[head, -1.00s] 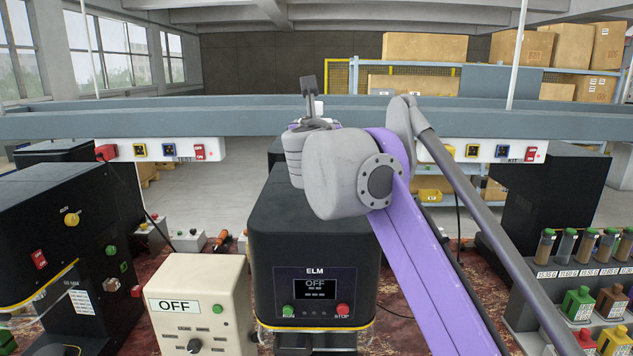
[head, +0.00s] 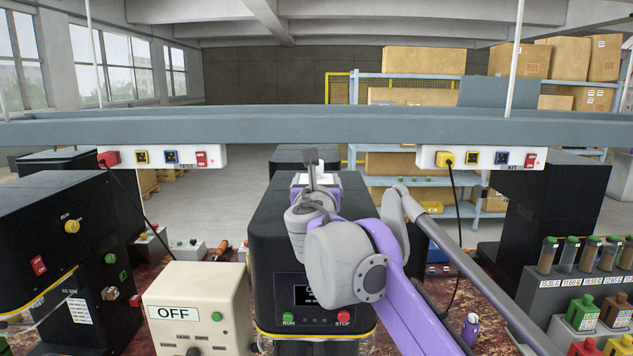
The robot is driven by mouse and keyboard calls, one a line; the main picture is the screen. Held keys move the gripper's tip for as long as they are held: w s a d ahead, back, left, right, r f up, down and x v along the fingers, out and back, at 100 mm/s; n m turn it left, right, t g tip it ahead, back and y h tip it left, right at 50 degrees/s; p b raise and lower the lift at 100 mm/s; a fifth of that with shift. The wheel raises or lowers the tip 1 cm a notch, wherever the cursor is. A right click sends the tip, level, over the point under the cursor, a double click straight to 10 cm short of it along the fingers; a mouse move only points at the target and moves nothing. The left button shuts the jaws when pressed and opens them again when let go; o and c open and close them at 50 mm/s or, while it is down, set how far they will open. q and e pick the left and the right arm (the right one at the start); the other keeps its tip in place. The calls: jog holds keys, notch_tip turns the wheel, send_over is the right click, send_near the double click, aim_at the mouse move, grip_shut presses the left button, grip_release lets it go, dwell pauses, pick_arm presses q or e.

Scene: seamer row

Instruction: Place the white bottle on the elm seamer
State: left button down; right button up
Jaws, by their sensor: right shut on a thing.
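The elm seamer (head: 268,225) is the black machine in the middle, with a dark display, a green RUN button and a red STOP button. My arm covers its name and part of its display. My right gripper (head: 314,168) is in front of the upper part of the seamer in the picture, near its top edge. It is shut on the white bottle (head: 322,167), of which only a small white part shows; the hand and fingers hide the rest. I cannot tell whether the bottle touches the seamer. My left gripper is not in view.
A cream control box (head: 185,290) marked OFF stands left of the seamer. Another black machine (head: 45,225) is at the far left. A rack of vials (head: 585,262) and small coloured jugs stand at the right. A grey beam (head: 300,125) with socket strips crosses behind.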

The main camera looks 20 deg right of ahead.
jog(key=shift+f, duration=0.1)
jog(key=shift+w+f, duration=0.15)
jog(key=o, duration=1.5)
jog(key=shift+o, duration=0.2)
jog(key=shift+r, duration=0.25)
jog(key=shift+s+a+f, duration=0.1)
jog(key=shift+s+a, duration=0.05)
jog(key=shift+s, duration=0.3)
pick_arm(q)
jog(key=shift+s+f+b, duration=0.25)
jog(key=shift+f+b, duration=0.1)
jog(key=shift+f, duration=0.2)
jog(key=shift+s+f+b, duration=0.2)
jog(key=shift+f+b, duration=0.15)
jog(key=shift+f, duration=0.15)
pick_arm(e)
jog(key=v, duration=1.1)
jog(key=shift+s, duration=0.15)
